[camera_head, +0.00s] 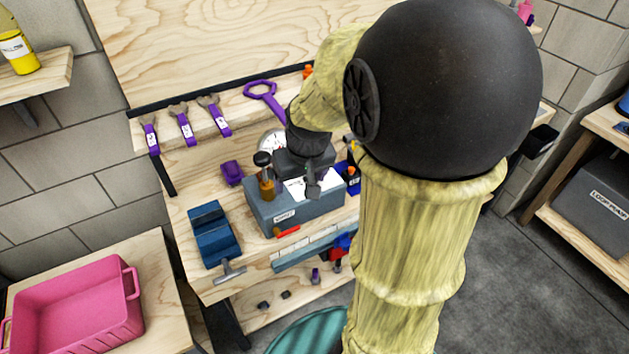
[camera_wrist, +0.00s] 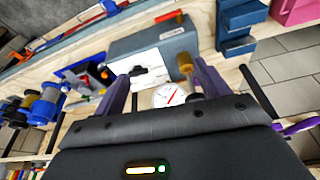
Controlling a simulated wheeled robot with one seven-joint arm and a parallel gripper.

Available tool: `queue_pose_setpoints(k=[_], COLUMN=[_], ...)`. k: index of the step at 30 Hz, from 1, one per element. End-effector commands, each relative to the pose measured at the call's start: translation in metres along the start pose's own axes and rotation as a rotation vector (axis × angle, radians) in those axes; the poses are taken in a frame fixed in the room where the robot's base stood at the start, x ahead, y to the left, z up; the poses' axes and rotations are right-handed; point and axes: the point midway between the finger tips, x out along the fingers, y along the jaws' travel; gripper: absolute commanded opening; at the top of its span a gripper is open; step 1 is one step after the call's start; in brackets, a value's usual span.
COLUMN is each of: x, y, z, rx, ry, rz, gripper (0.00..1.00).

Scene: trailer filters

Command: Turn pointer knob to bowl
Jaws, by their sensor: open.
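A grey filter housing (camera_head: 275,215) stands on the wooden bench; it also shows in the wrist view (camera_wrist: 180,47). A white plate (camera_head: 296,187) lies on its top. A small dark part that looks like the pointer knob (camera_head: 312,186) sits at this plate; in the wrist view it seems to be the dark shape (camera_wrist: 137,71) near the left finger. The plate's markings are too small to read. My gripper (camera_wrist: 162,74) is open, its two fingers apart, with the plate seen between and beyond them. I cannot tell whether a finger touches the knob.
A round white gauge (camera_wrist: 169,95) and a brass-coloured part with a black top (camera_head: 266,183) are close to the plate. A red handle (camera_head: 288,231) is on the housing's front. A blue block (camera_head: 213,235) stands left. A pink bin (camera_head: 78,306) is lower left.

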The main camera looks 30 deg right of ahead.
Motion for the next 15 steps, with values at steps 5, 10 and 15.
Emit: queue_pose_setpoints(k=[5,10,15], x=[0.003,-0.008,-0.01], y=[0.057,0.078,0.078], z=[-0.045,-0.061,-0.062], rx=[0.051,0.059,0.057], ry=[0.065,0.087,0.086], rz=[0.018,0.023,0.022], gripper=[0.75,0.75,0.75])
